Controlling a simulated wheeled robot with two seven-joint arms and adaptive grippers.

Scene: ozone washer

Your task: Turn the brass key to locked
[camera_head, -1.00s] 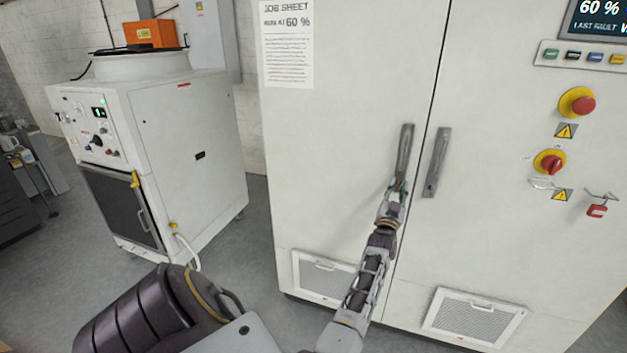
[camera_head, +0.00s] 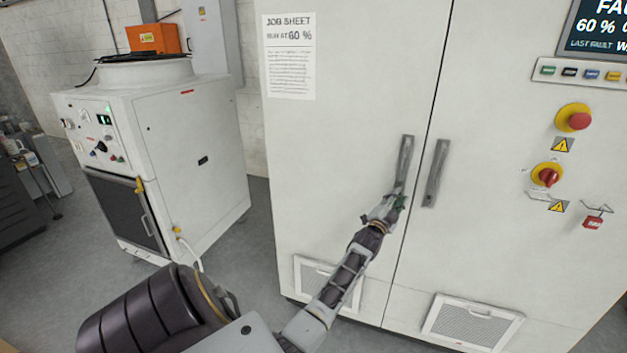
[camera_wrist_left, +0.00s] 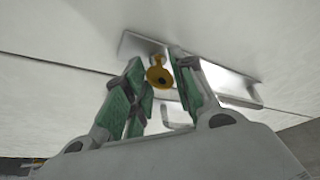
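A brass key (camera_wrist_left: 158,75) with a round bow shows in the left wrist view, in front of a grey metal handle plate (camera_wrist_left: 240,92) on the white cabinet. My left gripper (camera_wrist_left: 160,72) has its two green fingers on either side of the key. The fingers are apart, and I see no clear grip on it. In the head view my left gripper (camera_head: 390,204) is at the lower end of the left door handle (camera_head: 405,160). The key is hidden or too small there. My right gripper is not in view.
The white cabinet (camera_head: 350,130) carries a second handle (camera_head: 435,172) on its right door. Red-and-yellow controls (camera_head: 573,118) and a red padlock (camera_head: 593,223) are at the right. A smaller white machine (camera_head: 185,150) stands at the left. Floor shows between them.

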